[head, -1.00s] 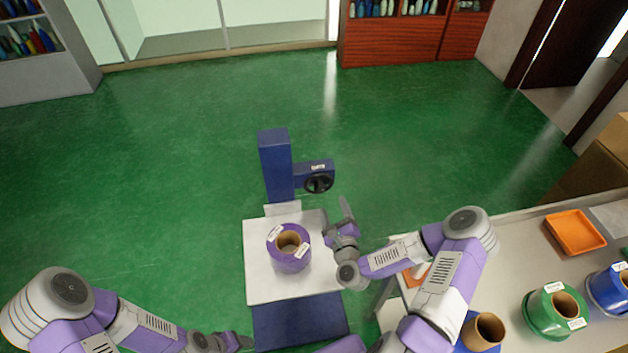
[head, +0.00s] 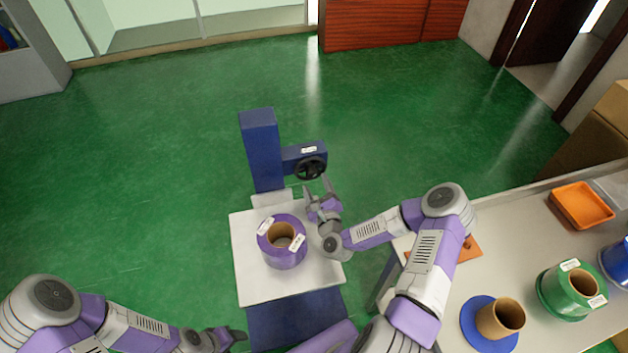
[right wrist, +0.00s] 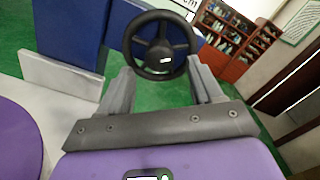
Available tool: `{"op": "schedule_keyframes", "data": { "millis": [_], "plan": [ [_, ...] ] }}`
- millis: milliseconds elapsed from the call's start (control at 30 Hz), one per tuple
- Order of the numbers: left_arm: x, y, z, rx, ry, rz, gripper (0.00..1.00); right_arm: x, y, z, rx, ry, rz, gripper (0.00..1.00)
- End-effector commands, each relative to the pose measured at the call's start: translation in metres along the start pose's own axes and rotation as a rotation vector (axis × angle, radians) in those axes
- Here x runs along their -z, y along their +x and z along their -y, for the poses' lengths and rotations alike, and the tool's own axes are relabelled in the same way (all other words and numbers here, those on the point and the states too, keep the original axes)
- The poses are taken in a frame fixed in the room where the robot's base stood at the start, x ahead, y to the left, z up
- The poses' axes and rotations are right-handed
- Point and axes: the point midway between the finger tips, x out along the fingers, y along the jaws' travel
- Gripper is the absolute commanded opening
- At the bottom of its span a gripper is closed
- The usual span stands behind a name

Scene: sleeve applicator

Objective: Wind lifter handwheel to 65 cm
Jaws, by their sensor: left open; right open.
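The lifter's black handwheel (head: 310,168) sits on a blue side arm of the blue lifter column (head: 262,150). In the right wrist view the handwheel (right wrist: 160,45) shows straight ahead, just beyond and between the fingertips. My right gripper (head: 318,188) is open and empty, close in front of the wheel, apart from it as far as I can see. Its fingers (right wrist: 160,85) also show in the right wrist view. A purple sleeve roll (head: 283,243) with two white labels stands on the lifter's white platform (head: 250,285). My left gripper (head: 238,338) is open and empty at the bottom. The height reading is not legible.
A table (head: 540,225) at the right holds an orange tray (head: 582,206), a green roll (head: 566,292), a blue-based brown core (head: 500,318) and another blue roll (head: 615,262). Cardboard boxes (head: 595,130) stand behind it. The green floor is clear around the column.

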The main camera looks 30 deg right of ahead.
Motion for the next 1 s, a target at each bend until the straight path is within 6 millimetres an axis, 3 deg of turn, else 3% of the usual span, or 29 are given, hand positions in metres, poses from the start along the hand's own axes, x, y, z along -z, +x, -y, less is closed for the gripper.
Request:
{"op": "schedule_keyframes", "data": {
  "millis": [200, 567, 900, 1000],
  "plan": [
    [0.0, 0.001, 0.0, 0.0, 0.0, 0.0, 0.6, 0.0, 0.026, 0.0, 0.0, 0.001, 0.001, 0.65],
    [0.0, 0.001, 0.001, 0.0, 0.0, 0.0, 0.6, 0.0, 0.031, 0.0, -0.001, 0.002, 0.0, 0.63],
    [0.0, 0.001, 0.001, 0.0, 0.0, 0.0, 0.6, 0.0, 0.031, -0.001, -0.001, 0.001, 0.0, 0.11],
    [0.0, 0.001, 0.001, 0.0, 0.0, 0.0, 0.6, 0.0, 0.031, -0.001, -0.001, 0.0, 0.0, 0.09]
  ]
}}
